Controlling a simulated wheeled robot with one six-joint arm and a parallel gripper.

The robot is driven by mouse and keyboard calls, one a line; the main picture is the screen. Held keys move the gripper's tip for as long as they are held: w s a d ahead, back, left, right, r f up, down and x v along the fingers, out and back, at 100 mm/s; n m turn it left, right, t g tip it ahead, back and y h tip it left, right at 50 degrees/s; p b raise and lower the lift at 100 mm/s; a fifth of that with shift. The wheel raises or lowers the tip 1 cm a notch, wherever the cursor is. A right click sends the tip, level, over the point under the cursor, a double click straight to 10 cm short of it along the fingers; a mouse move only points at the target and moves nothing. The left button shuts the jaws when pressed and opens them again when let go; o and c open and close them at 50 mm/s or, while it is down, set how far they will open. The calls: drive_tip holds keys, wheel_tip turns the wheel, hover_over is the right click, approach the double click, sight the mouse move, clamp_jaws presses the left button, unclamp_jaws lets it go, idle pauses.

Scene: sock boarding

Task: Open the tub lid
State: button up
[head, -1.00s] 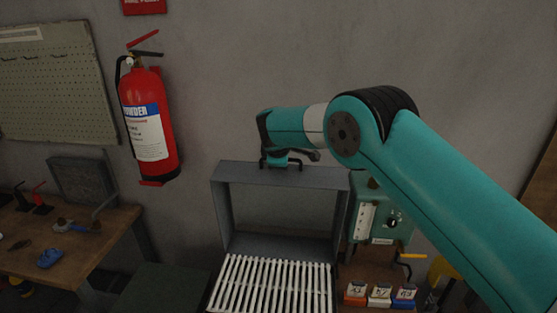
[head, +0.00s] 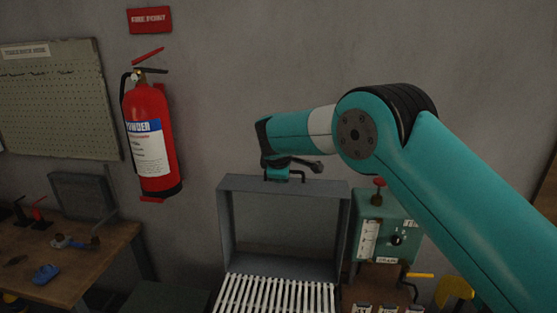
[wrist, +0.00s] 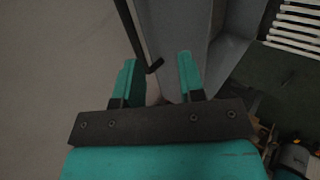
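The grey tub lid (head: 320,188) looks like a shallow hollow frame standing upright behind a rack of white slats (head: 275,295) in the head view. A black handle (head: 302,176) is on its top edge. My gripper (head: 281,172) is at this handle, above the lid's top edge. In the wrist view the two teal fingers of my gripper (wrist: 160,65) are apart. The dark end of the handle (wrist: 154,66) shows between them, nearer the left finger. I cannot tell whether it touches. The lower tub is mostly out of view.
A green control box (head: 388,235) with a red knob stands right of the lid. A fire extinguisher (head: 150,135) hangs on the wall at left. A wooden bench (head: 95,255) with tools is at lower left. The wall stands behind the lid.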

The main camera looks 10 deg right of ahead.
drive_tip(key=b+v, duration=0.4)
drive_tip(key=v, duration=1)
drive_tip(key=shift+o, duration=0.2)
drive_tip(key=shift+s, duration=0.1)
